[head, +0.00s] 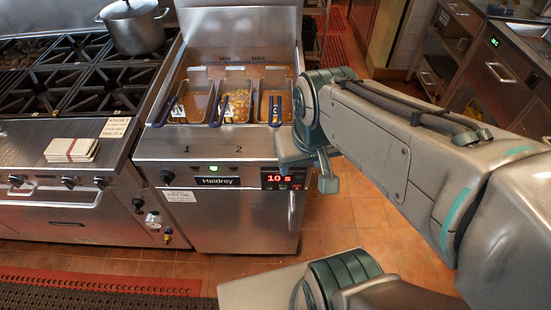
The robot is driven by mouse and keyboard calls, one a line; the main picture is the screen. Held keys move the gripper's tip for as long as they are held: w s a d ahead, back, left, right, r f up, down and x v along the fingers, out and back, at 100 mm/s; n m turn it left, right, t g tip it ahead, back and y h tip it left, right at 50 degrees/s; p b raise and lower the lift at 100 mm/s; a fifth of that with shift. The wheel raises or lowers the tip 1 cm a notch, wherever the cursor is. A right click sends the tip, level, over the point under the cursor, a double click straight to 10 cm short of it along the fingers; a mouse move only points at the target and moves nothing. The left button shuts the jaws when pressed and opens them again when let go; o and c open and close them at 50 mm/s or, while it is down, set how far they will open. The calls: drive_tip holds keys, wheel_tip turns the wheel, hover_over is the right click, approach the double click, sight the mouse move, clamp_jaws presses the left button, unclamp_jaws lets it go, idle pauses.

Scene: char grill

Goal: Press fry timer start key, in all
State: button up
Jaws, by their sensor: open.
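The fry timer (284,178) is a small black panel on the right of the fryer's front, with a red display reading "10 s". Small keys sit below the digits; which one is the start key is too small to tell. The fryer (215,215) is a steel cabinet marked "Haidrey" with a lit green switch. My gripper (312,168) hangs at the fryer's right front, just above and right of the timer in the picture. It is open and holds nothing visible. Whether it touches the fryer cannot be told.
Three fry baskets (233,106) with blue handles and food sit in the fryer's top. A gas range (70,80) with a steel pot (133,25) and a paper stack (72,149) stands to the left. A dark red mat (100,290) lies on the tiled floor; tiles before the fryer are clear.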

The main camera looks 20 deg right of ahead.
clamp_jaws()
idle(1.5)
